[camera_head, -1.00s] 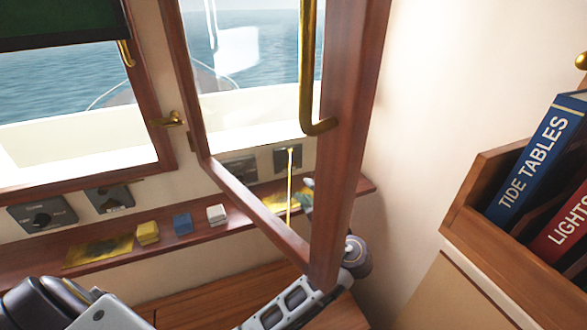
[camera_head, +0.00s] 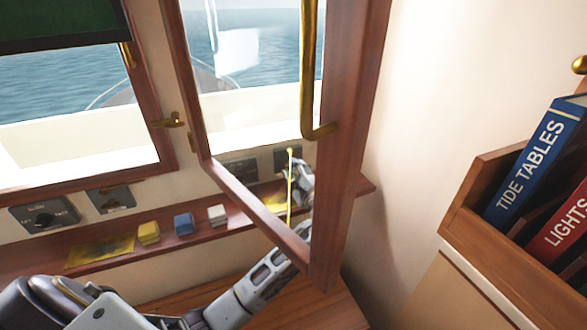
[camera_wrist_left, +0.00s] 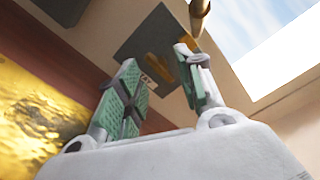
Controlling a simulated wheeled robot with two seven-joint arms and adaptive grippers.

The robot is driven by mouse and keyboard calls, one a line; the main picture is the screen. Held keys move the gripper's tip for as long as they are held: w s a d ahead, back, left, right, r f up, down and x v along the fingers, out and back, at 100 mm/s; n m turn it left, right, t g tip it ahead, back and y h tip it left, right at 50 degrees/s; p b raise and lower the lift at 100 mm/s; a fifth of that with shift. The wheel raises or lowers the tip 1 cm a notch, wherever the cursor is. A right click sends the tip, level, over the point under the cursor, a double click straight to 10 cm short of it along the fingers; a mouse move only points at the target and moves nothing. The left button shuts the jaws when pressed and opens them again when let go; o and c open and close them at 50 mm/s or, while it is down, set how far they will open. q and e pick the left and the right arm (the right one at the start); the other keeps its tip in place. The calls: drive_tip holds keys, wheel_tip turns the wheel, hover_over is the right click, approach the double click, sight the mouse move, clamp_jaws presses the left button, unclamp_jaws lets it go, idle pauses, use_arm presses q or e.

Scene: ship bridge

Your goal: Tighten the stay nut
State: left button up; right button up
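A thin brass stay rod (camera_head: 289,195) stands upright behind the open window's glass, with a small knob at its top. I cannot pick out the stay nut for certain. My left gripper (camera_head: 295,170) is beside the upper part of the rod, seen through the window frame. In the left wrist view its two green-padded fingers (camera_wrist_left: 156,58) are apart with nothing between them. Beyond them is a dark wall plate (camera_wrist_left: 150,40) with a brass piece (camera_wrist_left: 160,72) on it. A rounded brass end (camera_wrist_left: 199,12) shows above the right finger. My right gripper is not in view.
The open wooden window frame (camera_head: 345,150) with its brass handle (camera_head: 307,80) stands in front of my left gripper. Yellow (camera_head: 148,233), blue (camera_head: 184,224) and white (camera_head: 217,215) blocks sit on the ledge. A book rack (camera_head: 475,225) is at right.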

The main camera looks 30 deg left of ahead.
use_arm(q)
drive_tip(key=shift+x, duration=0.8)
drive_tip(key=shift+c, duration=0.4)
